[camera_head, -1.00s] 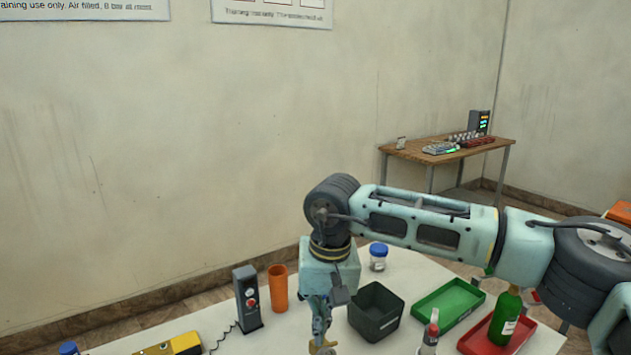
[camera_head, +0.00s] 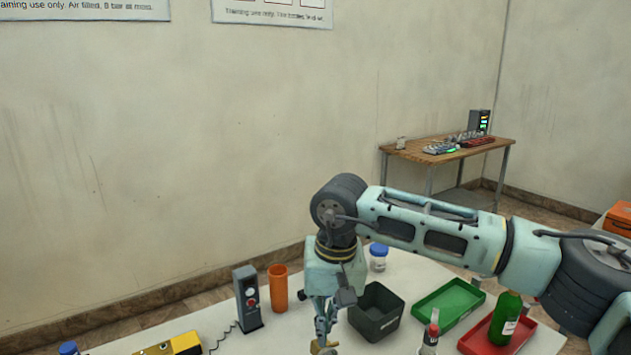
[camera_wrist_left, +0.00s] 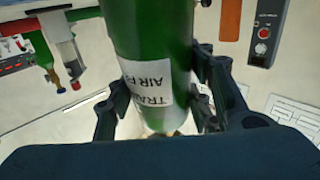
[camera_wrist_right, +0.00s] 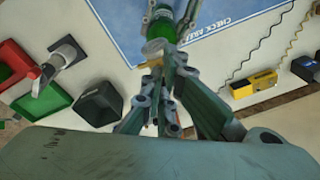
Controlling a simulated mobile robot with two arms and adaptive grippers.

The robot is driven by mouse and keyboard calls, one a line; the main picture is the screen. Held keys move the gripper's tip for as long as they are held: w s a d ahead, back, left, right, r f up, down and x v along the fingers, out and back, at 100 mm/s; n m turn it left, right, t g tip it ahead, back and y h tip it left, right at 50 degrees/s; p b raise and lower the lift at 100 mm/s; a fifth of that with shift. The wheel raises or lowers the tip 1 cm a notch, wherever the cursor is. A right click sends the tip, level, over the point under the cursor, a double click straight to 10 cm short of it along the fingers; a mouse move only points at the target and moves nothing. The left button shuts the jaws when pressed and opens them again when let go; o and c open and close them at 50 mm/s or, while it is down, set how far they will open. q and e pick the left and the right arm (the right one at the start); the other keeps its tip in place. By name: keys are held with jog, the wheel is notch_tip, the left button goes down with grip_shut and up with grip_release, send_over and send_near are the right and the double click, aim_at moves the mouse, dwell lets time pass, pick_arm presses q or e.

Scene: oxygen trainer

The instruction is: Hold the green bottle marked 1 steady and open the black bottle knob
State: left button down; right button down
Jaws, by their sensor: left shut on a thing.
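The green bottle (camera_wrist_left: 150,45) fills the middle of the left wrist view, with a white label of partly readable print; no number 1 can be read. My left gripper (camera_wrist_left: 160,110) is shut around it. In the right wrist view the green bottle (camera_wrist_right: 160,28) stands between the left fingers. My right gripper (camera_wrist_right: 166,62) is right at its near end, by a pale round part and a brass-coloured part. It also shows in the head view (camera_head: 322,322), above a brass piece (camera_head: 325,348). The black knob cannot be made out; the right fingers cover that area.
Behind my right gripper stand a black bin (camera_head: 376,312), a green tray (camera_head: 447,305) and a red tray (camera_head: 478,342) with another green bottle (camera_head: 505,318). To the left are an orange cup (camera_head: 278,288), a dark control box (camera_head: 247,298) and a yellow device (camera_head: 175,345).

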pick_arm(q)
jog(key=shift+a+f, duration=0.1)
pick_arm(e)
jog(key=shift+s+d, duration=0.2)
jog(key=shift+s, duration=0.15)
jog(key=shift+w+r, duration=0.2)
jog(key=shift+r, duration=0.75)
jog(key=shift+w+r, duration=0.15)
jog(key=shift+r, duration=0.85)
jog(key=shift+w+r, duration=0.2)
jog(key=shift+r, duration=0.75)
pick_arm(q)
jog(key=c, duration=1.3)
grip_release()
jog(key=o, duration=0.5)
jog(key=shift+w, duration=0.15)
pick_arm(e)
jog(key=shift+w, duration=0.15)
